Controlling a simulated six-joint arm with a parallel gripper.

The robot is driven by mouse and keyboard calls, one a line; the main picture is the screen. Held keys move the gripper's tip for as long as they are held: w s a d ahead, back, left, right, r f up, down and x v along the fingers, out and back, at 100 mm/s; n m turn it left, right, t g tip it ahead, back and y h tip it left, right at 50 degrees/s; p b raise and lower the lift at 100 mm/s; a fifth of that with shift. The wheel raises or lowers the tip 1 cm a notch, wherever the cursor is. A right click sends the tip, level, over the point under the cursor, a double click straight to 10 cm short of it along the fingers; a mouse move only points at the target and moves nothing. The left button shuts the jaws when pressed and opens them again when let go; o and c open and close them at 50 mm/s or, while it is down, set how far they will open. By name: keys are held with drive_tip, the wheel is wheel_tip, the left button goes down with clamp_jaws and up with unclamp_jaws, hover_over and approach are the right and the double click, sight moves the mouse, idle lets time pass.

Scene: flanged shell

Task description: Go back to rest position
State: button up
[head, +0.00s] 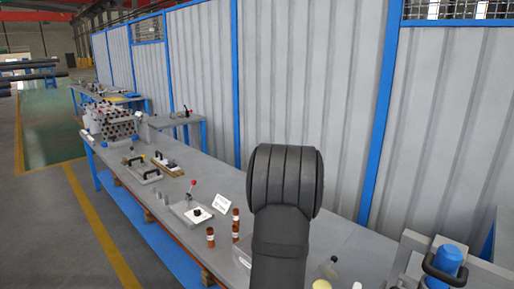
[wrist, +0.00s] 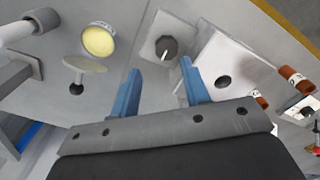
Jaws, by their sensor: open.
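My gripper (wrist: 160,66) shows in the wrist view with two blue fingers apart and nothing held between them. A black knob (wrist: 166,47) on a grey square plate appears between and beyond the fingertips. A white part with a round dark hole (wrist: 222,80) lies to the right of the fingers. In the head view my dark arm rises in the middle and hides part of the bench; the gripper itself does not show there. I cannot tell which part is the flanged shell.
The long grey bench (head: 345,245) carries brown bottles (head: 211,238), a white card (head: 222,203), a red-knobbed lever fixture (head: 192,212) and black-handled fixtures (head: 142,171). A blue cylinder (head: 447,260) stands at right. A yellow disc (wrist: 98,40) shows in the wrist view. A corrugated wall (head: 300,90) runs behind.

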drive_tip(key=d+r, duration=0.6)
drive_tip(key=d, duration=0.1)
drive_tip(key=shift+d+m, duration=0.2)
drive_tip(key=shift+m, duration=0.2)
drive_tip(key=shift+s, duration=0.1)
idle(0.9)
